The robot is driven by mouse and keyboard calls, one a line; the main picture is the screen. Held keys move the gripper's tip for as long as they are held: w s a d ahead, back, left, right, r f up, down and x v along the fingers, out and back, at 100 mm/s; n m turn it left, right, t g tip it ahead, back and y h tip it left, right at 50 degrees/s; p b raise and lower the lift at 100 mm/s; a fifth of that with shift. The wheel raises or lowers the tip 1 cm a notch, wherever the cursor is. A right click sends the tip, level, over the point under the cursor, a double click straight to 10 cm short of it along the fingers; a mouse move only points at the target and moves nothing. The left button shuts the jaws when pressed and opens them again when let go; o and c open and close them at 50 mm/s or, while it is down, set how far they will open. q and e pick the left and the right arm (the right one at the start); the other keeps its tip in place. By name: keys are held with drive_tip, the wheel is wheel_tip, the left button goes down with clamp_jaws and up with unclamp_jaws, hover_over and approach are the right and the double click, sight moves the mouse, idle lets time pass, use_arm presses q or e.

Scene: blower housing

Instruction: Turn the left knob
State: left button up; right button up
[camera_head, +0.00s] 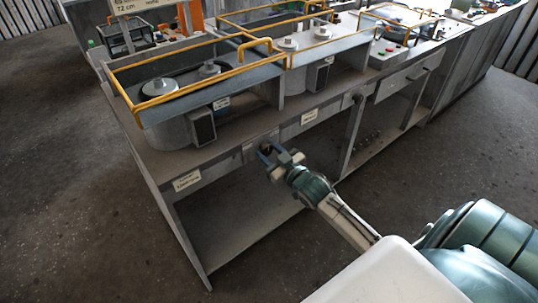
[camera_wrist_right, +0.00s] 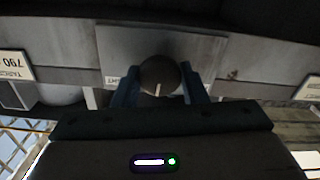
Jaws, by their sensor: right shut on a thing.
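The left knob (camera_head: 266,147) is a dark round knob on a grey plate on the front of the workbench, under the left blower housing. In the right wrist view the knob (camera_wrist_right: 159,72) is round, with a short pale mark near its lower edge. My right gripper (camera_head: 269,153) reaches it from the front, its blue fingers closed on it from both sides. The fingers of my right gripper (camera_wrist_right: 160,90) also show in the wrist view, flanking the knob. The gripper partly hides the knob in the head view. My left gripper is not in view.
A second knob (camera_head: 357,97) is farther right on the bench front (camera_head: 325,112). White labels (camera_head: 187,180) sit on the front edge. Yellow-railed housings (camera_head: 205,95) stand on top. Below is an open shelf space; the floor (camera_head: 440,170) in front is clear.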

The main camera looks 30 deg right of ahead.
drive_tip(key=shift+n, duration=0.3)
drive_tip(key=o, duration=1)
drive_tip(key=shift+c, duration=0.2)
drive_tip(key=shift+s, duration=0.15)
